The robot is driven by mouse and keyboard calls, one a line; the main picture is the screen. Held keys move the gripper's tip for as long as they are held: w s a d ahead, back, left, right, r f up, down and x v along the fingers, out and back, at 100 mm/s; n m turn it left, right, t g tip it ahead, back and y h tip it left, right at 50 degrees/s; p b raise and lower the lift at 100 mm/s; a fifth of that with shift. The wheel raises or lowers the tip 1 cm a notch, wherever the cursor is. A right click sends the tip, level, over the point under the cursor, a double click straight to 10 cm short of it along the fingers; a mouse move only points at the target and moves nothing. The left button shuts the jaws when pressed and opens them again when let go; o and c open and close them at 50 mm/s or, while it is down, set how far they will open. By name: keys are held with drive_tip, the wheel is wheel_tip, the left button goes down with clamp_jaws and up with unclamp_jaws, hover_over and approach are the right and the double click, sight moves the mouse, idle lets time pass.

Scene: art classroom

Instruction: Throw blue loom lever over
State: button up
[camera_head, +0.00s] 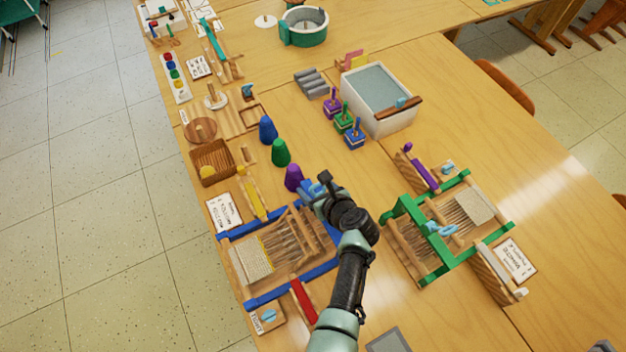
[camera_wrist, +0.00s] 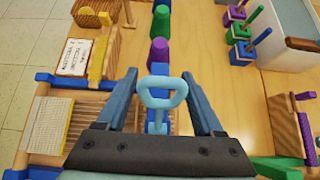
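The blue loom (camera_head: 318,270) lies at the near left of the table, with blue frame bars and light wooden threads; part of it shows at the left of the wrist view (camera_wrist: 75,83). A light-blue loop-shaped lever handle (camera_wrist: 162,92) stands in the middle of the wrist view. My gripper (camera_head: 316,188) is over the loom's far right corner. In the wrist view its two fingers (camera_wrist: 158,76) are spread apart, one on each side of the handle, with visible gaps. The handle is hidden behind my gripper in the head view, and contact cannot be told.
A green loom (camera_head: 408,207) with its own light-blue handle stands to the right. Purple (camera_head: 293,178), green (camera_head: 280,153) and blue (camera_head: 267,130) cones stand just beyond my gripper. A white basin (camera_head: 378,100) is farther back.

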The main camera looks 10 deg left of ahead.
drive_tip(key=shift+o, duration=0.8)
drive_tip(key=shift+w+r, duration=0.2)
drive_tip(key=shift+w, duration=0.1)
drive_tip(key=shift+a+r, duration=0.1)
drive_tip(key=shift+r, duration=0.15)
drive_tip(key=shift+s+r, duration=0.15)
drive_tip(key=shift+s, duration=0.05)
drive_tip(key=p+v, duration=0.1)
drive_tip(key=v, duration=1.1)
drive_tip(key=shift+s+d+p, duration=0.2)
drive_tip(key=shift+d+p, duration=0.05)
drive_tip(key=shift+p, duration=0.1)
